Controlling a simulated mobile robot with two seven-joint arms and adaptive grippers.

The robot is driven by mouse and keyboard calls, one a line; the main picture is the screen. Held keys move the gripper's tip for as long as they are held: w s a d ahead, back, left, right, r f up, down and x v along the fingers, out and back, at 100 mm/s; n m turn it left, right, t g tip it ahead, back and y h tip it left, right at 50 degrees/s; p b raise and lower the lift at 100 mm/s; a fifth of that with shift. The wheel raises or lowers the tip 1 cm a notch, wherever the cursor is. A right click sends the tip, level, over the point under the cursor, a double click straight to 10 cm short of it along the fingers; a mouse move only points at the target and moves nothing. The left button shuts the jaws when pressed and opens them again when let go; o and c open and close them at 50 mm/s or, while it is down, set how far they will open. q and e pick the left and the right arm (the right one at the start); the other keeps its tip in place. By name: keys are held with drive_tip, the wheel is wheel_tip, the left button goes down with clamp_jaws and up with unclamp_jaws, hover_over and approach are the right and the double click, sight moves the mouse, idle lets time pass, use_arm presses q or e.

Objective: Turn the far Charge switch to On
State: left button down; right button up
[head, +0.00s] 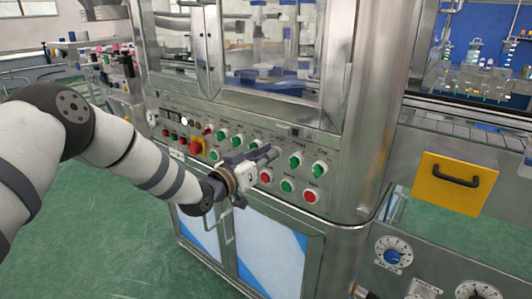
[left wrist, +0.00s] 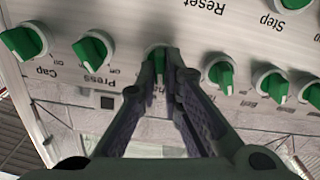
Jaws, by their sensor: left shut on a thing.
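My left gripper (head: 270,155) is at the control panel, and its fingertips (left wrist: 169,66) are shut on a green-handled switch (left wrist: 158,62) in the left wrist view. Part of a "Charge" label shows beside it, mostly covered by the fingers. The handle's exact angle is hard to tell between the fingers. In the head view this switch is hidden behind the gripper. Beside it are the Press switch (left wrist: 92,48) and the Cap switch (left wrist: 22,40), with the other neighbouring green switch (left wrist: 220,72) close to the fingers. My right gripper is not in view.
Red and green push buttons (head: 311,196) sit below the switches. A red emergency knob (head: 195,147) is further left on the panel. Glazed machine housing (head: 270,90) rises above. A yellow panel with a black handle (head: 455,180) is at the right.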

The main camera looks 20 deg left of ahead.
use_arm(q)
drive_tip(key=shift+s+d+m+p, duration=0.15)
drive_tip(key=shift+m+p, duration=0.3)
drive_tip(key=shift+m, duration=1.55)
drive_tip(key=shift+w+d+m+p, duration=0.1)
drive_tip(key=shift+m+p, duration=0.35)
drive_tip(key=shift+m, duration=1.55)
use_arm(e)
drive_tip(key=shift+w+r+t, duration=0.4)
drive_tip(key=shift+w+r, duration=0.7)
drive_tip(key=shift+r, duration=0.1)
use_arm(q)
drive_tip(key=shift+f, duration=0.1)
drive_tip(key=c, duration=1.7)
unclamp_jaws()
drive_tip(key=v, duration=1.2)
drive_tip(key=shift+s, duration=0.1)
